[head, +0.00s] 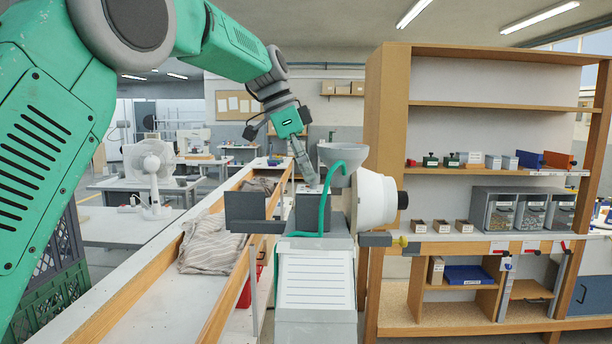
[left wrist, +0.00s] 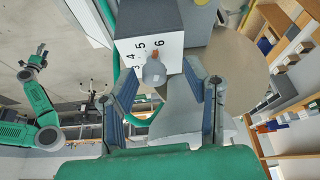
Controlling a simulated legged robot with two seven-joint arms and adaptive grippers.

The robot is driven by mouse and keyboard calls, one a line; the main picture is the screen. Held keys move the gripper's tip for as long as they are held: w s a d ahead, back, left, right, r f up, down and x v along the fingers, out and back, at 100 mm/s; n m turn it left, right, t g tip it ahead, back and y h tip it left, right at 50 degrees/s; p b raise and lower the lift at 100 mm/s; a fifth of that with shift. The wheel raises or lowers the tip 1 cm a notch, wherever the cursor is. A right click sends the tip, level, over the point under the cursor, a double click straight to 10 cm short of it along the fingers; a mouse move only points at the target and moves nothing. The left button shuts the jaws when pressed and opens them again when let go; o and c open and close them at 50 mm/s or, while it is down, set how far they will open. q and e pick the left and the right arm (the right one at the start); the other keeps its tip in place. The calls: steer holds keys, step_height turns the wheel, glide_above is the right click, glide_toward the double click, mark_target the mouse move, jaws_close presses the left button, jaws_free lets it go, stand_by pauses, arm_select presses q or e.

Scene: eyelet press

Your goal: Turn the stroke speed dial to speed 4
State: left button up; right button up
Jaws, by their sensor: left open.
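The stroke speed dial (left wrist: 154,73) is a grey knob on a white numbered face of the press, seen in the left wrist view. The figures 3, 4, 5 and 6 show around it. A small orange-red mark at the knob's edge appears between 5 and 6. My left gripper (left wrist: 160,88) is open, with one finger on each side of the knob; I cannot tell whether either touches it. In the head view my left gripper (head: 311,182) reaches down at the press's control box (head: 309,212), and the dial face is hidden. My right gripper is not seen.
A green hose (head: 325,205) loops beside the grey hopper (head: 342,154) and white round housing (head: 376,199). A shelf unit (head: 372,150) with bins stands right. A wooden-edged trough (head: 175,287) with grey cloth (head: 207,246) runs left. A green arm (left wrist: 38,105) shows in the wrist view.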

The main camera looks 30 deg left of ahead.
mark_target(327, 190)
arm_select(q)
steer(key=d, duration=0.2)
steer(key=shift+w+d+f, duration=0.15)
steer(key=shift+d+f, duration=0.15)
steer(key=shift+d, duration=0.3)
steer(key=shift+a, duration=0.25)
steer(key=shift+a+f, duration=0.2)
steer(key=shift+a, duration=0.7)
jaws_close()
steer(key=shift+a, duration=0.1)
steer(key=shift+d+r, duration=0.1)
steer(key=shift+d, duration=0.25)
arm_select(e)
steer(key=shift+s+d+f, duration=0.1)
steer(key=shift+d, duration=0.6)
